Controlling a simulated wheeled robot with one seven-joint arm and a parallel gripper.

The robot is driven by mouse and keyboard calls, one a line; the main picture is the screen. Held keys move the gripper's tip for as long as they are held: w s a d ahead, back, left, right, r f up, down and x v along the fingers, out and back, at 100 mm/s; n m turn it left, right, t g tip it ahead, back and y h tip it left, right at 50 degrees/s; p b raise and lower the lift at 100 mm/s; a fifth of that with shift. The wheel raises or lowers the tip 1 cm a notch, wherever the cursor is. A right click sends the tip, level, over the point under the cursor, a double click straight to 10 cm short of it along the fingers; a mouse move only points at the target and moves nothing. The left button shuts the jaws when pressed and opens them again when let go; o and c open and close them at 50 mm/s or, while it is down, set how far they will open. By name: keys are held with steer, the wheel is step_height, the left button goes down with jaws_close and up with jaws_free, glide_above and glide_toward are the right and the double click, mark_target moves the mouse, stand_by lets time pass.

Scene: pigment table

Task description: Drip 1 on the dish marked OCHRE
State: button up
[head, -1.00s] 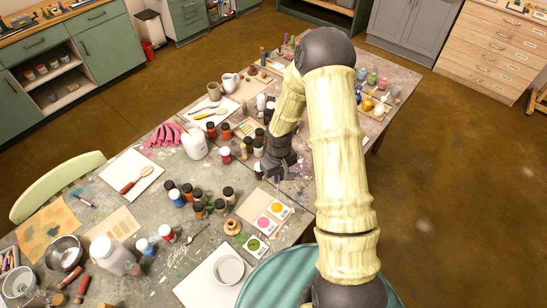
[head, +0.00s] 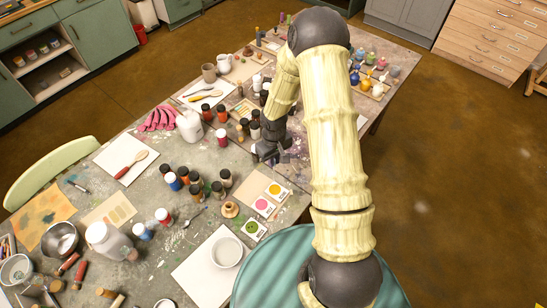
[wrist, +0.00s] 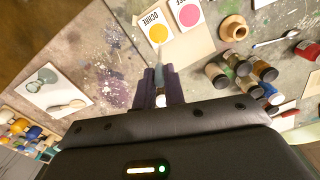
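The dish marked OCHRE is a white square with a yellow-orange round, seen at the top of the wrist view (wrist: 158,33) and right of the middle in the head view (head: 275,189). A pink-round dish (wrist: 189,15) is beside it, and a green-round dish (head: 254,230) lies nearer me. My gripper (wrist: 161,88) is shut on a slim pale dropper (wrist: 159,73), whose tip points towards the OCHRE dish. In the wrist view the tip appears short of the dish; its height is unclear. No drop is visible. In the head view my gripper (head: 268,155) is behind the dishes.
Several dark-capped paint bottles (head: 195,183) stand left of the dishes, with a small wooden pot (head: 230,209) close by. A white bowl (head: 227,252) on a white sheet is nearer me. A tray of colourful bottles (head: 372,85) stands at the far right.

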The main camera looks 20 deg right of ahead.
steer(key=shift+s+d+f+b, duration=0.1)
steer(key=shift+d+f+b, duration=0.15)
steer(key=shift+f+b, duration=0.6)
steer(key=shift+f, duration=0.2)
steer(key=shift+p, duration=0.3)
steer(key=shift+c, duration=0.8)
stand_by(0.8)
steer(key=shift+o, duration=0.7)
steer(key=shift+r+p, duration=1.95)
steer(key=shift+r, duration=0.65)
